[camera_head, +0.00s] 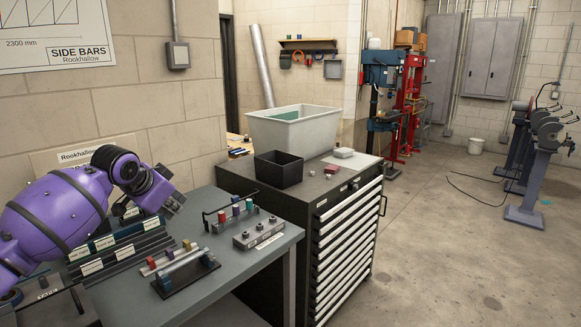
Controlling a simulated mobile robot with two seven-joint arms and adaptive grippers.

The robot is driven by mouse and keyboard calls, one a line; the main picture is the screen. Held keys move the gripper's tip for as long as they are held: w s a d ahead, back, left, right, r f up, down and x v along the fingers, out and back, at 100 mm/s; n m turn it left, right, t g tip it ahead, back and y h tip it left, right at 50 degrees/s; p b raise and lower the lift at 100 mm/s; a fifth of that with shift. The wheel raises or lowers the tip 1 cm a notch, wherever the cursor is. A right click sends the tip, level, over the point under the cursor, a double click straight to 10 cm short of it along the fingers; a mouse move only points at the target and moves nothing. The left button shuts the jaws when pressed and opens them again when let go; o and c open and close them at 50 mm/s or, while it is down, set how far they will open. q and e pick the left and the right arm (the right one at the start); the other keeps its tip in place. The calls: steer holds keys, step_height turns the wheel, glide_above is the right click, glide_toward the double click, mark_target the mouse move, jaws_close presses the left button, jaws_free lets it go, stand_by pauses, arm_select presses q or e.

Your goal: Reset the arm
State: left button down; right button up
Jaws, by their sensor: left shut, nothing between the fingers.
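My left arm, purple with black joints, comes in from the left above the grey bench (262,267). My left gripper (174,203) is dark, tilted down to the right, over the back of the bench beside the wall. It is shut and holds nothing. My right gripper and right arm are not in view.
A labelled rack of bars (125,252) lies under my left arm. A fixture with silver tubes (186,270), a stand with coloured pieces (236,213) and a grey block (258,234) occupy the bench. A drawer cabinet (345,240) carries a black bin (279,171) and a pale tub (294,130). Floor at right is mostly open.

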arm_select(q)
steer(key=s+d+f+t+h, duration=0.15)
steer(key=d+f, duration=0.25)
steer(key=f, duration=0.4)
steer(key=s+d+f+t, duration=0.1)
steer(key=s+d+f, duration=0.2)
steer(key=d+f, duration=0.3)
steer(key=s+d+f+n, duration=0.1)
steer(key=s+d+f, duration=0.2)
steer(key=s+f, duration=0.85)
steer(key=s+f+n, duration=0.2)
steer(key=s+f, duration=0.4)
steer(key=s, duration=0.7)
steer(key=s+a+f+n+g+y+p, duration=0.1)
steer(key=s+f, duration=0.5)
steer(key=s, duration=0.7)
steer(key=s+f+n+g+y, duration=0.1)
steer(key=s+f+n, duration=0.2)
steer(key=s, duration=1)
step_height(320, 180, down, 3)
steer(key=shift+a, duration=0.35)
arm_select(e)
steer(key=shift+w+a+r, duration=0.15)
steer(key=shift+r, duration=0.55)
arm_select(q)
steer(key=shift+y, duration=0.25)
